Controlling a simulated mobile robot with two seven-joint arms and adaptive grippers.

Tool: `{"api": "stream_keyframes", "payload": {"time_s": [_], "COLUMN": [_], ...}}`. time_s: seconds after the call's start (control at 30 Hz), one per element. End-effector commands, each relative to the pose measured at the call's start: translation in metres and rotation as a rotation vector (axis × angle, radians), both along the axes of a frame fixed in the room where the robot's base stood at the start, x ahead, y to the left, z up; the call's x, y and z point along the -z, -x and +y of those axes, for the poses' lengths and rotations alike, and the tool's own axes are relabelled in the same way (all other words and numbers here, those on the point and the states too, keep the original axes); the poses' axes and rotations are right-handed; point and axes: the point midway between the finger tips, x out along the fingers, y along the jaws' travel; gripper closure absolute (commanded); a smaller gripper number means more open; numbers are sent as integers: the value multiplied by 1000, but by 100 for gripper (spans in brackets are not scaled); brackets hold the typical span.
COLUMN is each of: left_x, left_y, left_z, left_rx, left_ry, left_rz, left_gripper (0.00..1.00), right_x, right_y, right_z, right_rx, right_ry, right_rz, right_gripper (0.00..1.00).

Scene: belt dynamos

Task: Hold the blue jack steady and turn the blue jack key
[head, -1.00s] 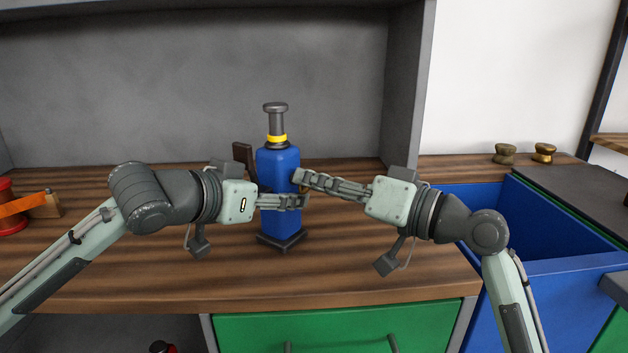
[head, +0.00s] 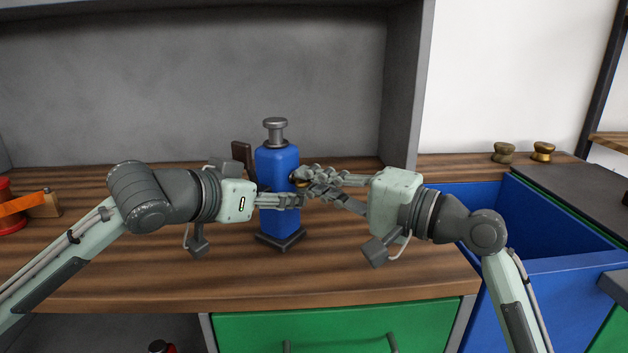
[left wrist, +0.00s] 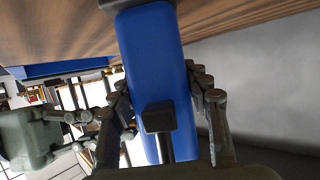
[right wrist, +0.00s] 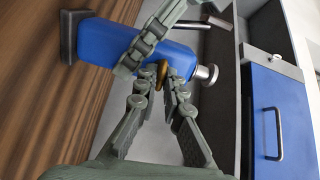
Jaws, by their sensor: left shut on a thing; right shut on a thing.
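The blue jack (head: 277,160) stands upright on the wooden worktop, on a dark square base, with a grey cap on top. My left gripper (head: 288,201) is shut on the jack's lower body. The left wrist view shows a finger on each side of the blue body (left wrist: 155,60). The brass-coloured jack key (right wrist: 161,72) sticks out of the jack's side, facing my right gripper. My right gripper (right wrist: 160,88) is shut on the key, with its fingers turned. In the head view those fingers hide most of the key.
A dark brown handle (head: 242,157) shows behind the jack. A red spool with an orange strip (head: 22,205) lies far left. Two brass knobs (head: 503,152) (head: 543,151) stand back right. A blue open bin (head: 570,255) is right of the worktop. A grey wall closes the back.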

Motion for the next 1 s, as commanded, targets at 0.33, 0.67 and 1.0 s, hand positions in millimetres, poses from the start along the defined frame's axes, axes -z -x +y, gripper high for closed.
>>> {"api": "stream_keyframes", "payload": {"time_s": [0.33,0.67,1.0], "left_x": [0,0,0], "left_y": [-2,-2,-2], "left_z": [2,3,2], "left_rx": [-6,-7,-6], "left_ry": [-3,-4,-3], "left_rz": [0,0,0], "left_gripper": [100,100,100], "right_x": [0,0,0], "right_y": [0,0,0], "right_z": [-1,-1,-1], "right_rx": [2,2,2], "right_ry": [-66,-73,-73], "right_rz": [80,89,88], "right_gripper": [100,100,71]}}
